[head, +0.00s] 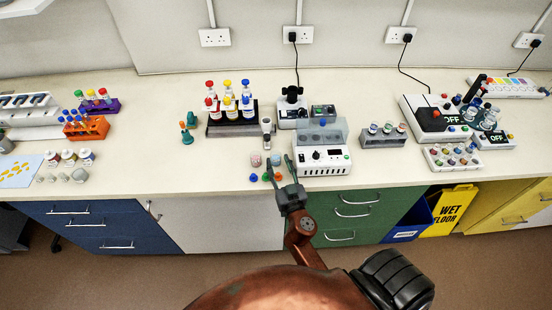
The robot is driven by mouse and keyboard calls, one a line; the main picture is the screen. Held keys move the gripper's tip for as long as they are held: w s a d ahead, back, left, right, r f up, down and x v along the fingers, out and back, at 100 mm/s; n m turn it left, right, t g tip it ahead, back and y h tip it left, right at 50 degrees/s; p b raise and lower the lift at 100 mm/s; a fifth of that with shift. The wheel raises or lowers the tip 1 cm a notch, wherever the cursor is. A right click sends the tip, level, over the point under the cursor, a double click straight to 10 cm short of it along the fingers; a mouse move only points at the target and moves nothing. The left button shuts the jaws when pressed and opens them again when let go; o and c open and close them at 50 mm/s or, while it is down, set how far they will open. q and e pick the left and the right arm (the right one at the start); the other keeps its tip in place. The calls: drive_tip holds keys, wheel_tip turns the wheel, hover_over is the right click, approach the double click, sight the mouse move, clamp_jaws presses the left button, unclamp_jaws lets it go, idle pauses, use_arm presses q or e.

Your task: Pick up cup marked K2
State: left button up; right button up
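Two small cups stand near the front edge of the bench: a pinkish cup (256,159) and a teal-and-pink cup (276,160). Their markings are too small to read, so I cannot tell whether either is K2. My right gripper (280,165) reaches over the front edge with its fingers spread. The teal-and-pink cup shows near or between the fingertips; I cannot tell whether they touch it. Other small pale cups (79,175) stand at the far left. My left gripper is not in view.
A white device with a clear lid (322,155) stands close to the right of my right gripper. A rack of bottles (231,115) is behind. A grey rack of jars (384,137) stands further right. The bench is clear left of the cups (170,170).

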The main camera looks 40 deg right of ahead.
sight(275, 154)
drive_tip(key=shift+p+x, duration=0.5)
drive_tip(key=shift+x, duration=1.9)
drive_tip(key=shift+c, duration=0.4)
drive_tip(key=c, duration=0.7)
